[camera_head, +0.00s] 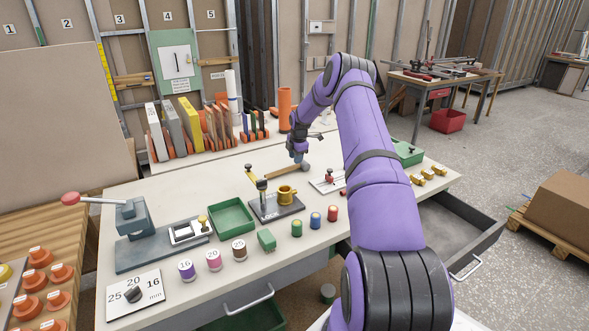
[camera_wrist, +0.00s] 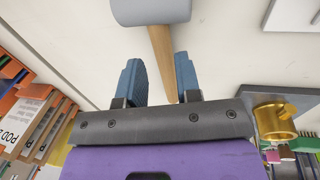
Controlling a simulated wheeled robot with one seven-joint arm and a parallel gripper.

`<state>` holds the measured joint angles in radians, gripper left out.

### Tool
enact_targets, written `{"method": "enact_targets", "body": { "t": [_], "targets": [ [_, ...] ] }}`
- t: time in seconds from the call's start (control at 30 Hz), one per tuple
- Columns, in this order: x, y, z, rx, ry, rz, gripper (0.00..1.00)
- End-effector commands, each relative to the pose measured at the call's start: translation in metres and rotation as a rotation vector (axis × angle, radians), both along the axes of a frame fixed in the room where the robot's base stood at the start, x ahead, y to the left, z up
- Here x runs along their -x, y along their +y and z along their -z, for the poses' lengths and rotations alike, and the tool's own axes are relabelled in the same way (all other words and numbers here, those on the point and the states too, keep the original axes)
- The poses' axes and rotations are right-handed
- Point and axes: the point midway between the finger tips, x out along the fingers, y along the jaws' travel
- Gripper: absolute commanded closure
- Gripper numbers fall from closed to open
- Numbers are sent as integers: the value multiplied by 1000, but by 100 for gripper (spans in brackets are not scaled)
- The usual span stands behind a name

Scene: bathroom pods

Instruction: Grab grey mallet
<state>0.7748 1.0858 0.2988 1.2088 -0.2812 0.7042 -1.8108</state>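The grey mallet has a grey head (camera_wrist: 150,10) and a light wooden handle (camera_wrist: 161,55). In the head view the mallet's handle (camera_head: 283,172) lies on the workbench near its middle, with the head (camera_head: 305,167) at its right end. My gripper (camera_wrist: 158,72) is open, with its two blue fingers on either side of the handle in the wrist view. The handle is nearer the right finger, and no contact is clear. The head lies beyond the fingertips. In the head view my gripper (camera_head: 298,157) is just above the mallet's head end. I cannot tell the exact height gap.
A black fixture with a brass cup (camera_head: 287,195) stands just in front of the mallet. A white plate with a red-knobbed clamp (camera_head: 328,183) is to the right. An orange cylinder (camera_head: 285,108) and upright binders (camera_head: 178,127) stand behind.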

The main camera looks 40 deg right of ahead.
Motion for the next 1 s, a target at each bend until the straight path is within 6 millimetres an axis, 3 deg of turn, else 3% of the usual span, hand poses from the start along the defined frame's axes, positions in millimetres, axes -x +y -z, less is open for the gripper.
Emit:
{"method": "enact_targets", "body": {
  "t": [0.17,0.43,0.7,0.87,1.0],
  "targets": [
    [-2,0,12,0,0,0,68],
    [-8,0,48,-1,0,1,68],
    [-9,-1,52,0,-1,1,68],
    [-9,-1,52,0,-1,1,100],
    [-9,-1,51,1,-2,1,100]
  ]
}}
